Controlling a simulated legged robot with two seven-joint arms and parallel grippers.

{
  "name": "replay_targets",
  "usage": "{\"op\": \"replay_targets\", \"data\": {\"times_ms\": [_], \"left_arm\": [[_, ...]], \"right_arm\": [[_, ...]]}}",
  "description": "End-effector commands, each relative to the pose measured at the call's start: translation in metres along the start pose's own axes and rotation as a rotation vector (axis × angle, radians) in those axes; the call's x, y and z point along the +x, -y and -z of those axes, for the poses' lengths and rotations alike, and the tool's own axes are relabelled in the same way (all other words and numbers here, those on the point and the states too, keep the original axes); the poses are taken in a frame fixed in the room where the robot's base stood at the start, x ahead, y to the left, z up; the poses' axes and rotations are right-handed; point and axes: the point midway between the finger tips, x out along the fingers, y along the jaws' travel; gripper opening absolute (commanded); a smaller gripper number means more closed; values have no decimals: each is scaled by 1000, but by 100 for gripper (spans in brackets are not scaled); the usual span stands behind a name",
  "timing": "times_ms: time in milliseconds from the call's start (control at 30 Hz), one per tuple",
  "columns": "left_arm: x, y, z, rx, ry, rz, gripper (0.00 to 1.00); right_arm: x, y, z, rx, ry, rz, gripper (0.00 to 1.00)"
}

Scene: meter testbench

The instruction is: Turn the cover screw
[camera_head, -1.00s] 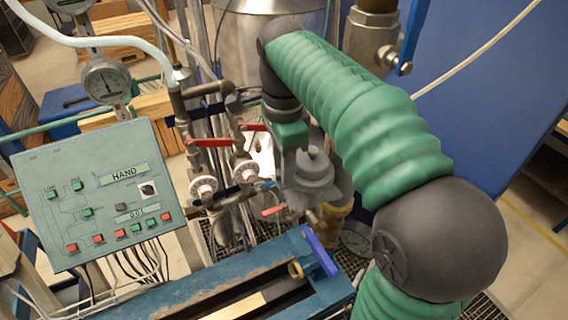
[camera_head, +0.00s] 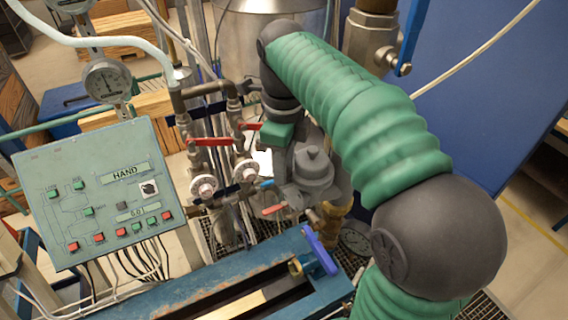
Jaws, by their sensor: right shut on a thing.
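My right arm comes in from the lower right in green sleeves and reaches over the pipework. My right gripper (camera_head: 280,158) points down beside a grey meter body (camera_head: 313,172) with a stepped round top. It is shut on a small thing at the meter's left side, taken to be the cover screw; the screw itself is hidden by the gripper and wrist. My left gripper is not in view.
A control panel (camera_head: 98,195) stands at the left, with a pressure gauge (camera_head: 107,81) above it. Red valve levers (camera_head: 210,142) and white-faced fittings (camera_head: 203,187) are close left of the gripper. A blue bench (camera_head: 200,299) with a blue lever (camera_head: 321,252) lies in front.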

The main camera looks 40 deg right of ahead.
Motion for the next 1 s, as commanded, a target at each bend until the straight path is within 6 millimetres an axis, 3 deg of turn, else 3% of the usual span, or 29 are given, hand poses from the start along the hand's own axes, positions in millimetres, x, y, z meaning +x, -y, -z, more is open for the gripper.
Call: {"op": "replay_targets", "data": {"times_ms": [500,533,667,1000], "left_arm": [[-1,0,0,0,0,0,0],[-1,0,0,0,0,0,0],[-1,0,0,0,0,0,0],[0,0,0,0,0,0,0]], "right_arm": [[-4,2,-2,21,10,11,0],[-4,2,-2,21,10,11,33],[-3,2,-1,21,7,8,50],[-1,0,0,20,3,4,53]]}}
